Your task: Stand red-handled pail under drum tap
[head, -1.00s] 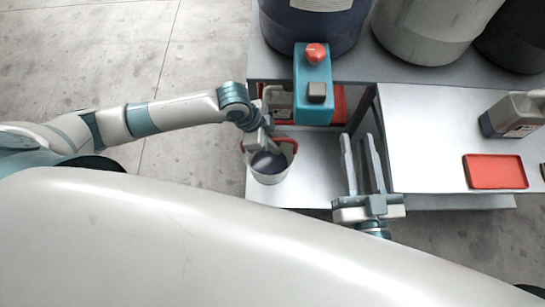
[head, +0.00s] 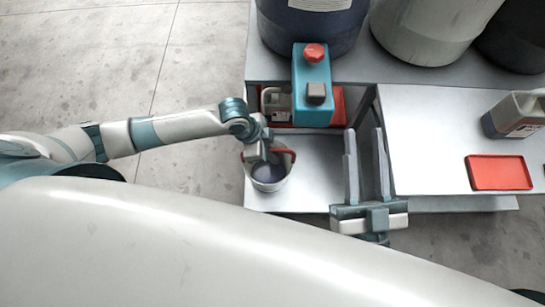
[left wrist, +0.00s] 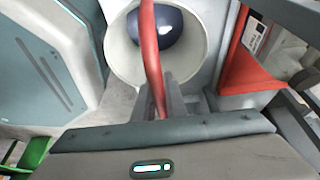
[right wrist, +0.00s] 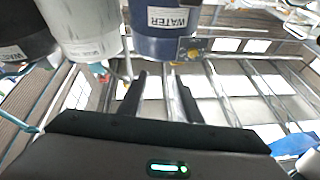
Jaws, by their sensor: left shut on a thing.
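My left gripper (head: 262,152) is shut on the red handle, which also shows in the left wrist view (left wrist: 150,50) crossing the pail's mouth. The blue drum (head: 310,28) stands at the back; its WATER label shows in the right wrist view (right wrist: 167,18). Its tap (right wrist: 188,50) seems to be low on its front. My right gripper (head: 367,165) is open and empty, right of the pail.
A pale drum (head: 425,30), another jug (head: 512,115) and a red tray (head: 498,173) are to the right.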

